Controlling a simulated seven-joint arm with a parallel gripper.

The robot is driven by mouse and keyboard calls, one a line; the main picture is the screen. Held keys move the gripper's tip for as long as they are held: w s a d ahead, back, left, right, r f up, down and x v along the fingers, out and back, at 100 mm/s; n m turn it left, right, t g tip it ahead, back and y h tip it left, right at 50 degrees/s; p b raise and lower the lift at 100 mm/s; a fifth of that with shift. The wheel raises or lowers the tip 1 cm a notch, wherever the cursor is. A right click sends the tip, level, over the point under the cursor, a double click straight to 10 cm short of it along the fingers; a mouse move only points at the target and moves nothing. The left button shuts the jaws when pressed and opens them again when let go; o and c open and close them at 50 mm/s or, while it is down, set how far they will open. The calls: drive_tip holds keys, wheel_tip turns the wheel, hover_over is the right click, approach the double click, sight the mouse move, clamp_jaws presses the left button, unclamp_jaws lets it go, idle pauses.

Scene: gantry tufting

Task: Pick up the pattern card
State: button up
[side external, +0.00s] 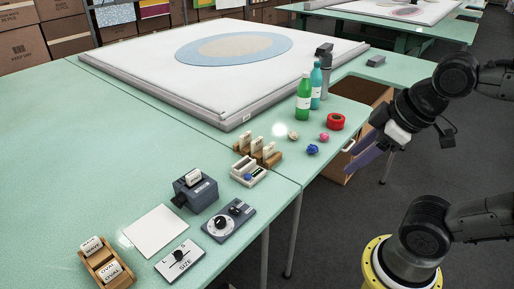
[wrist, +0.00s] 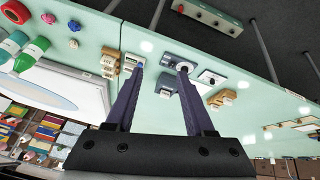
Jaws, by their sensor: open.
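Small white cards stand in a wooden rack (side external: 106,265) at the front left of the green table; their labels seem to read WAVE and OVAL. The rack also shows in the wrist view (wrist: 221,98). Another white card (side external: 193,177) stands in a dark grey slotted device (side external: 196,195). More white cards (side external: 257,143) stand in wooden holders farther back. I cannot tell which is the pattern card. My gripper (side external: 352,163) is open and empty, off the table's right edge, away from all cards. Its purple fingers (wrist: 160,68) are spread in the wrist view.
A green bottle (side external: 304,98), a teal bottle (side external: 316,85), red tape (side external: 336,122) and yarn balls (side external: 312,149) stand farther back. The left table area is clear.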

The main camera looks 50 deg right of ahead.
drive_tip(key=w+d+r+n+h, duration=0.1)
drive_tip(key=w+d+r+n, duration=0.1)
drive_tip(key=w+r+n, duration=0.3)
drive_tip(key=w+d+r+n+g+h, duration=0.1)
drive_tip(key=w+d+r+n, duration=0.15)
drive_tip(key=w, duration=0.45)
drive_tip(key=w+d+r+n+h, duration=0.1)
drive_tip(key=w+r+n, duration=0.25)
drive_tip(key=w, duration=0.35)
drive_tip(key=n+g+h, duration=0.1)
drive_tip(key=n+g, duration=0.3)
drive_tip(key=g, duration=0.1)
hover_over(257, 140)
drive_tip(key=a, duration=0.6)
wheel_tip(257, 140, down, 22)
drive_tip(key=x, duration=0.5)
drive_tip(key=w+x, duration=0.1)
drive_tip(key=x, duration=0.2)
drive_tip(key=shift+d, duration=0.3)
drive_tip(key=shift+d+x, duration=0.15)
drive_tip(key=shift+x, duration=1.4)
drive_tip(key=shift+d+x, duration=0.15)
drive_tip(key=shift+x, duration=1.35)
drive_tip(key=shift+s+r, duration=0.15)
clamp_jaws()
